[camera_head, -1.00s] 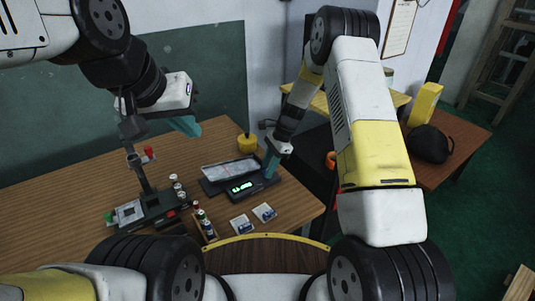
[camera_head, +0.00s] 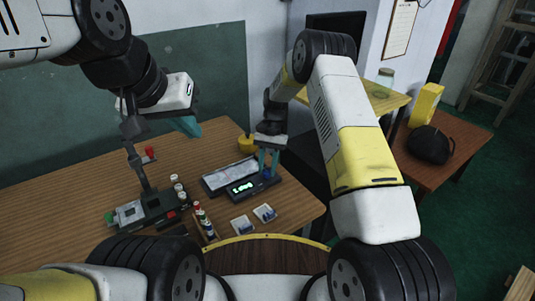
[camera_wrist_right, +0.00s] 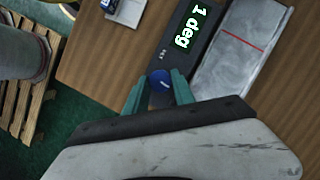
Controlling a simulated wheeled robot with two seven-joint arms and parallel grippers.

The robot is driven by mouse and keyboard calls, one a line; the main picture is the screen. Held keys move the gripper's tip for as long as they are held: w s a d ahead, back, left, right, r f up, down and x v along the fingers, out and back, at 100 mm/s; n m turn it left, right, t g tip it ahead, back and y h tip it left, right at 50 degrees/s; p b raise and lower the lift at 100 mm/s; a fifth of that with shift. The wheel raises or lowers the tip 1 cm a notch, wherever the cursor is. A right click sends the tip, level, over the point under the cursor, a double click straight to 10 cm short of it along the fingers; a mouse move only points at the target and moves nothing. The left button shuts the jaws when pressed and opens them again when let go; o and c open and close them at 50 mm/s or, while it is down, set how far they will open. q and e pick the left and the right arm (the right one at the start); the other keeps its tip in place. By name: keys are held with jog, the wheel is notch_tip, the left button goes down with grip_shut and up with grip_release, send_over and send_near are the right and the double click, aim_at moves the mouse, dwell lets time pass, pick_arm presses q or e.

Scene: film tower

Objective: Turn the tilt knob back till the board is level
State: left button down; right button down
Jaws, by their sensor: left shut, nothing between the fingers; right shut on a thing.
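The pale grey board (camera_head: 222,179), with a red line across it in the right wrist view (camera_wrist_right: 236,42), lies in a dark base on the table. It looks nearly flat. The green display (camera_head: 242,187) beside it reads "1 deg" in the right wrist view (camera_wrist_right: 190,25). The small blue tilt knob (camera_wrist_right: 159,80) sits at the end of the display panel. My right gripper (camera_head: 268,163) points down with its teal fingers (camera_wrist_right: 158,92) on both sides of the knob, shut on it. My left gripper (camera_head: 189,127) is shut and empty, raised above the table at left.
A splicer-like device (camera_head: 150,212) with small bottles (camera_head: 177,187) stands at left. A rack of vials (camera_head: 204,222) and two small trays (camera_head: 264,213) lie in front of the board. A yellow object (camera_head: 246,143) stands behind it. Bare tabletop is at far left.

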jog(key=shift+n, duration=0.6)
jog(key=shift+h, duration=0.3)
jog(key=c, duration=1.1)
grip_release()
jog(key=shift+o, duration=0.2)
jog(key=v, duration=0.7)
jog(key=shift+r, duration=0.35)
jog(key=shift+w, duration=0.15)
